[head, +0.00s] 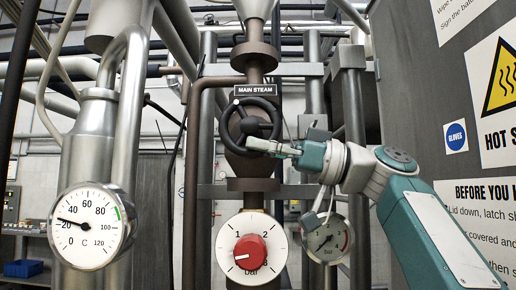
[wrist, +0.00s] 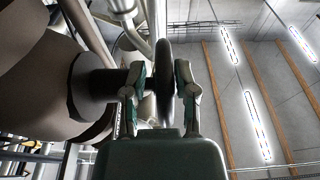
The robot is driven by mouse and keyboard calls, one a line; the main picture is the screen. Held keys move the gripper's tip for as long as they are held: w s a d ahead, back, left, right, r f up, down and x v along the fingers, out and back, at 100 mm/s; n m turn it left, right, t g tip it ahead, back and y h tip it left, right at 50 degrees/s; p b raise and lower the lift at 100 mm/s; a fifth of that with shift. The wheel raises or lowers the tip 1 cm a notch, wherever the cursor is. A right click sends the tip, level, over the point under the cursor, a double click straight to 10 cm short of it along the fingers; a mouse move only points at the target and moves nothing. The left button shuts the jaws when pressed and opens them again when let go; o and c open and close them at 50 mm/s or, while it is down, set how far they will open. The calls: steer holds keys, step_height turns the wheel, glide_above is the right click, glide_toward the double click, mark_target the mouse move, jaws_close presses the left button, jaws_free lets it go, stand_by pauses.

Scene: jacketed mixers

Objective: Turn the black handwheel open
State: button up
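The black handwheel (head: 232,108) sits on a brown vertical pipe below a "MAIN STEAM" label (head: 255,90). My gripper (head: 262,146) reaches in from the right, its fingers at the lower part of the wheel. In the wrist view, the handwheel (wrist: 165,65) shows edge-on, between the two fingers of my gripper (wrist: 160,92). The fingers stand apart on either side of the rim. A gap shows between the left finger and the rim; the right finger is very close to it. The fingers hide part of the wheel's lower rim in the head view.
A bar dial with a red knob (head: 250,252) is below the wheel. A temperature gauge (head: 92,226) stands at left, a smaller gauge (head: 327,238) at lower right. Pipes flank the valve. A grey panel with signs (head: 456,137) fills the right side.

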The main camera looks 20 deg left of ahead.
steer(key=v, duration=1.1)
steer(key=shift+d+f, duration=0.15)
steer(key=shift+d, duration=0.15)
steer(key=shift+o, duration=1.4)
steer(key=shift+w, duration=0.15)
steer(key=m+g+y, duration=0.2)
steer(key=m+y, duration=0.4)
steer(key=m, duration=3)
glide_toward(240, 146)
steer(key=x, duration=0.6)
steer(key=w+x, duration=0.1)
steer(key=x, duration=0.3)
steer(key=shift+a, duration=0.2)
steer(key=shift+t, duration=0.3)
